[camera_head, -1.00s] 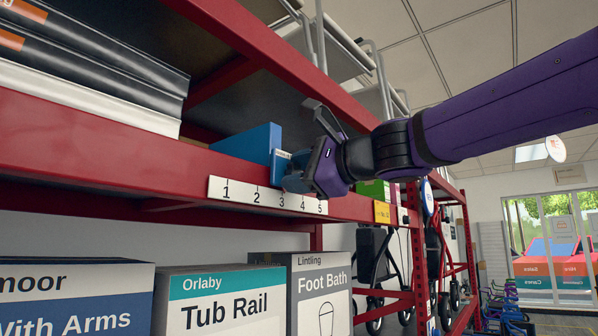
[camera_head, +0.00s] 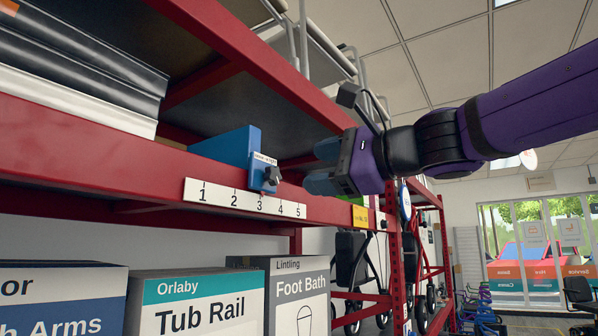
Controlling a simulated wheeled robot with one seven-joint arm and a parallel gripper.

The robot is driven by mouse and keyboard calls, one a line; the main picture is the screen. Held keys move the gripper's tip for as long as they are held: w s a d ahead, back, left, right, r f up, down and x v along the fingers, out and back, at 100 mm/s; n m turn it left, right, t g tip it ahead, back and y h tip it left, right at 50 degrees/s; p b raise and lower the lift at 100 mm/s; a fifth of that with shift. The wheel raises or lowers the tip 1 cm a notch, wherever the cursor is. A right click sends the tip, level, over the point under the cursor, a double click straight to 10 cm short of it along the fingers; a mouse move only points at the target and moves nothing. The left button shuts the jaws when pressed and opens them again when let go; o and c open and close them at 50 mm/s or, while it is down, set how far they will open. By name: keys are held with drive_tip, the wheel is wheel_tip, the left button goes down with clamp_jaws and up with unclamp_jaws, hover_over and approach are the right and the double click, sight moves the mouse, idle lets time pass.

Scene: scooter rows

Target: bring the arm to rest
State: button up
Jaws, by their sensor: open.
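My purple arm (camera_head: 535,103) reaches in from the right. My gripper (camera_head: 322,166) is open and empty, with its blue-grey fingertips pointing left in front of the red shelf rail. A blue box (camera_head: 228,147) sits on the shelf to the left of it, with a white label and a small black knob (camera_head: 272,175) on its front. The gripper is apart from the box and the knob, with a clear gap between them. Part of the shelf behind the gripper is hidden.
A strip numbered 1 to 5 (camera_head: 245,199) is on the red shelf rail (camera_head: 100,160). Black and white folders (camera_head: 75,75) fill the upper left. Tub Rail (camera_head: 195,300) and Foot Bath (camera_head: 300,290) boxes stand below. A yellow tag (camera_head: 360,214) and walking frames are at right. Free room lies toward the windows.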

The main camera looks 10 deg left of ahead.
drive_tip(key=shift+v, duration=0.85)
